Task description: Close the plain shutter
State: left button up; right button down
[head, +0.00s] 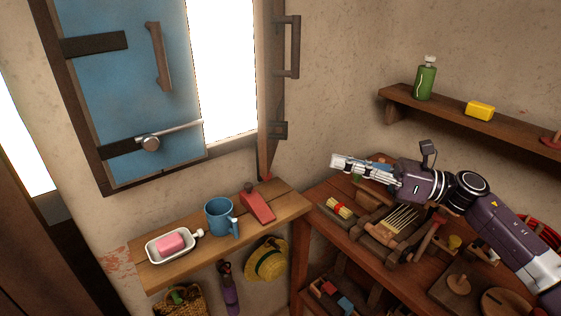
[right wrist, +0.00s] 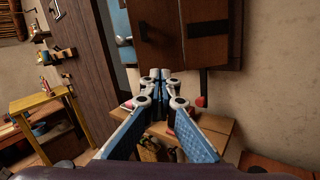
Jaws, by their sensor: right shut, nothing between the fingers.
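The plain brown wooden shutter (head: 268,85) stands open at the right side of the window, seen nearly edge-on in the head view. Its dark handle (head: 296,48) sticks out to the right. In the right wrist view the plain shutter (right wrist: 178,55) shows its broad face, above and beyond the fingers. The blue shutter (head: 140,95) covers the window's left part; bright daylight shows right of it. My right gripper (head: 336,161) is shut and empty, below and right of the plain shutter, apart from it. Its fingertips (right wrist: 160,76) show together in the wrist view. My left gripper is not in view.
A wooden ledge (head: 170,267) below the window holds a blue mug (head: 219,217), a red wedge-like object (head: 257,204) and a soap dish (head: 155,251). A cluttered workbench (head: 330,188) lies below my right arm. A wall shelf (head: 440,112) is at the right.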

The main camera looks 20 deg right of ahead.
jog(key=s+n+g, duration=0.2)
jog(key=n, duration=0.1)
jog(key=p, duration=0.7)
send_near(268, 159)
jog(key=shift+n+g, duration=0.3)
jog(key=shift+n, duration=0.1)
jog(key=x, duration=0.6)
jog(key=shift+w+r, duration=0.15)
jog(key=shift+r, duration=0.25)
jog(key=shift+w+a+f, duration=0.25)
jog(key=shift+a, duration=0.2)
